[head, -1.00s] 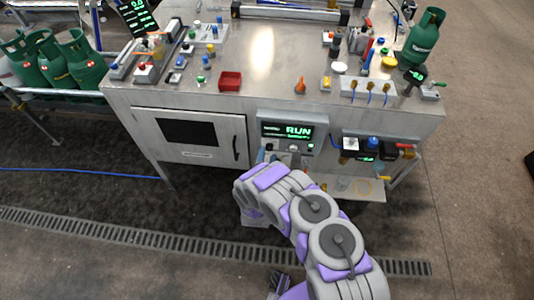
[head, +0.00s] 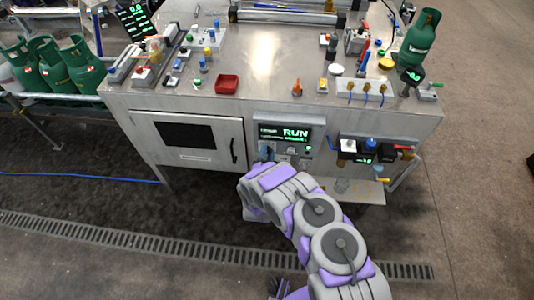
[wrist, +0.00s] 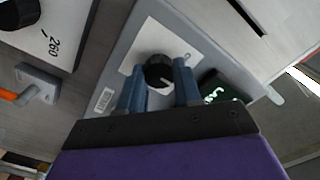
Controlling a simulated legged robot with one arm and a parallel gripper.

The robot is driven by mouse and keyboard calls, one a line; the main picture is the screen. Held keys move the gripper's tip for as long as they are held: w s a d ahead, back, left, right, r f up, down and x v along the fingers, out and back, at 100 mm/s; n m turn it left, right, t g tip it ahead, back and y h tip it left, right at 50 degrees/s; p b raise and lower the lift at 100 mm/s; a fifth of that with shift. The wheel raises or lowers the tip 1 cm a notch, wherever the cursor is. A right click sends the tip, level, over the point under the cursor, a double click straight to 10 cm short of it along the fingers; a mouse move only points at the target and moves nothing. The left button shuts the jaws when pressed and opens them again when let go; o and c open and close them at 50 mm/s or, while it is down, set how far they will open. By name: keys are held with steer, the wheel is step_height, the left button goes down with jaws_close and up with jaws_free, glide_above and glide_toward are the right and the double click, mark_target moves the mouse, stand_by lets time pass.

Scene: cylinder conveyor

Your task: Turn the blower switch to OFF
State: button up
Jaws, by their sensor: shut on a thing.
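The blower switch is a black rotary knob (wrist: 158,72) with a light pointer mark, on a white plate of a grey panel in the wrist view. My gripper (wrist: 160,85) has its blue fingers on both sides of the knob and is shut on it. In the head view the grey control box (head: 257,119) sits on the cabinet front, and its display (head: 285,134) reads RUN in green. There my arm hides most of the gripper and the knob is hard to make out.
A white dial plate marked 260 (wrist: 50,25) and an orange-handled part (wrist: 10,95) lie left of the knob. A cabinet door (head: 195,140) is left of the control box, and valves with a red handle (head: 404,148) are at right. Green gas cylinders (head: 83,65) stand at far left.

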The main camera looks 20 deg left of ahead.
steer(key=shift+s+f, duration=0.1)
steer(key=shift+f, duration=0.1)
steer(key=c, duration=0.3)
steer(key=shift+n, duration=0.4)
steer(key=shift+c, duration=0.2)
steer(key=n+p, duration=0.2)
steer(key=n, duration=0.6)
steer(key=shift+a+f+p, duration=0.1)
steer(key=shift+f+p, duration=0.05)
steer(key=shift+p, duration=0.15)
steer(key=shift+n, duration=0.3)
steer(key=o, duration=0.7)
steer(key=shift+f, duration=0.1)
steer(key=o, duration=0.4)
steer(key=shift+a, duration=0.1)
steer(key=shift+c, duration=0.2)
steer(key=shift+r, duration=0.2)
